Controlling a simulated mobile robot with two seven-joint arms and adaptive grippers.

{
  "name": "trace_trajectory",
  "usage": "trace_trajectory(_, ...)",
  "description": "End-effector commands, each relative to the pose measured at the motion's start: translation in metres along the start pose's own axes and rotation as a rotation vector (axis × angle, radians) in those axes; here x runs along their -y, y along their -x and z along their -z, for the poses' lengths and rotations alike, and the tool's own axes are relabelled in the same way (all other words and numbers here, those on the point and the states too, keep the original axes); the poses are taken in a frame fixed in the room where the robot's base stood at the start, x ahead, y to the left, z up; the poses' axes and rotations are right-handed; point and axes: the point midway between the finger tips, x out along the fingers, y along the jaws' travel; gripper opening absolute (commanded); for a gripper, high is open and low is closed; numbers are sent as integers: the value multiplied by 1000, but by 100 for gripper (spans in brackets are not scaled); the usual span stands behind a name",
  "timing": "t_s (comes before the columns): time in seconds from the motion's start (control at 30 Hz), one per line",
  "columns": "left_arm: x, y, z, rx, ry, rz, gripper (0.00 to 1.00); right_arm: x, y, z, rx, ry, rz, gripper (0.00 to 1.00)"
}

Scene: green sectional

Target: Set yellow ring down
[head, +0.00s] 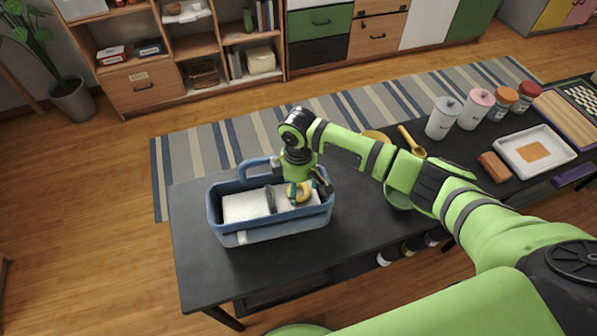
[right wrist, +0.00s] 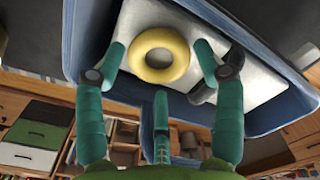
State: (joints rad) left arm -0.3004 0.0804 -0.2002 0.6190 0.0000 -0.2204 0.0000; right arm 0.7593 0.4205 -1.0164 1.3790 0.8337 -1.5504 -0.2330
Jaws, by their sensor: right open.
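The yellow ring (head: 304,193) lies in the right part of a blue caddy (head: 262,232) on the dark table. In the right wrist view the ring (right wrist: 141,56) rests flat against the caddy's white inner surface (right wrist: 250,85). My right gripper (head: 301,190) reaches down into the caddy over the ring. In the right wrist view its teal fingers (right wrist: 160,52) are spread open, with the two outer fingertips on either side of the ring and a visible gap to it. My left gripper is not in view.
A dark grey piece (head: 270,199) stands mid-caddy, left of the gripper. Jars (head: 443,118), a brown block (head: 494,167) and a white tray (head: 558,172) stand at right. Bare table (head: 190,235) lies left of the caddy.

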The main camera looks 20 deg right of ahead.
Motion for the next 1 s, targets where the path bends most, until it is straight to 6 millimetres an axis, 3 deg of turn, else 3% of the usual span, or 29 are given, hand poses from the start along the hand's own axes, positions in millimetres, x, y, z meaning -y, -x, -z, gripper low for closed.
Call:
trace_trajectory(0.53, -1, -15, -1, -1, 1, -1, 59, -1, 108, 1, -3, -1, -2, 69)
trace_trajectory(0.7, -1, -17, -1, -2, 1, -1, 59, -1, 122, 0, -1, -2, -1, 69)
trace_trajectory(1.0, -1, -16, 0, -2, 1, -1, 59, 0, 124, 0, -1, -2, 0, 69)
